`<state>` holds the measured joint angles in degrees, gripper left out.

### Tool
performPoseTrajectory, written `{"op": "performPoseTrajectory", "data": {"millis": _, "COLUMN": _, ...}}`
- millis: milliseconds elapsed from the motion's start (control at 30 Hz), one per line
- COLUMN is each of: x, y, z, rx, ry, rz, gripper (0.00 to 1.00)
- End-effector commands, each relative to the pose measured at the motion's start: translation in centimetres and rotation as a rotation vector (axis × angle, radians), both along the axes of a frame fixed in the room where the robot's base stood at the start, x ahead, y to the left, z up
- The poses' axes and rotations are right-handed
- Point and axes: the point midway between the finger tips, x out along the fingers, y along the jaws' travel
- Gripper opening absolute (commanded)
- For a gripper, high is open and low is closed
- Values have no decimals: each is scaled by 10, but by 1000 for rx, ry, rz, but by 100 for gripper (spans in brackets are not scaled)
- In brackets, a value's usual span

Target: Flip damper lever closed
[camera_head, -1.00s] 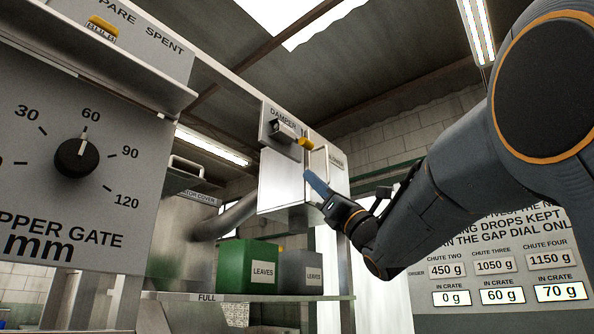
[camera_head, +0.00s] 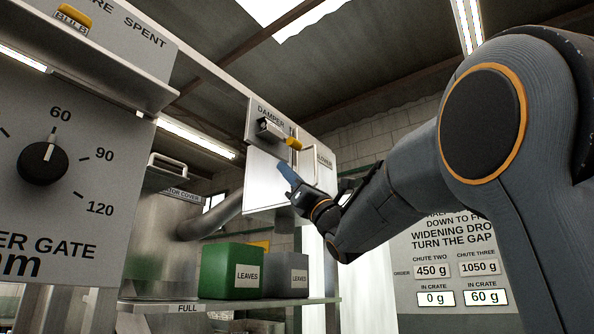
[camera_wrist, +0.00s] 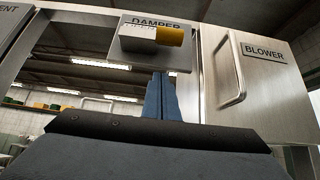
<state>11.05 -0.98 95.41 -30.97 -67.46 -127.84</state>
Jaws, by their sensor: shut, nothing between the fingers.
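The damper lever has a yellow tip (camera_head: 293,143) on a pale arm and sticks out to the right from its grey DAMPER panel (camera_head: 261,112). In the wrist view the yellow tip (camera_wrist: 170,37) and the pale lever arm (camera_wrist: 137,40) lie across the panel, covering part of its lettering. My gripper (camera_head: 287,172) is shut and empty, its blue fingers pointing up just below the yellow tip. In the wrist view the blue fingertips (camera_wrist: 161,80) stand below the lever, and I see no clear contact.
The BLOWER box (camera_wrist: 262,75) with a handle (camera_wrist: 232,70) is right of the panel. A green LEAVES crate (camera_head: 231,270) and a grey crate (camera_head: 286,274) stand on a shelf below. A dial panel (camera_head: 62,200) is at left.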

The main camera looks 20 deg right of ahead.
Motion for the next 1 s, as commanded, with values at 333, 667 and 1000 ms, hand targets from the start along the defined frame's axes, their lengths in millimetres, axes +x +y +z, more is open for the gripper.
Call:
{"op": "performPoseTrajectory", "data": {"millis": 333, "x": 1, "y": 2, "z": 39, "rx": 0, "ry": -2, "rz": -2, "gripper": 0}}
{"op": "performPoseTrajectory", "data": {"millis": 667, "x": -12, "y": -8, "z": 42, "rx": 1, "ry": -1, "rz": 0, "gripper": 0}}
{"op": "performPoseTrajectory", "data": {"millis": 1000, "x": -12, "y": -10, "z": 41, "rx": -1, "ry": 0, "rz": -2, "gripper": 0}}
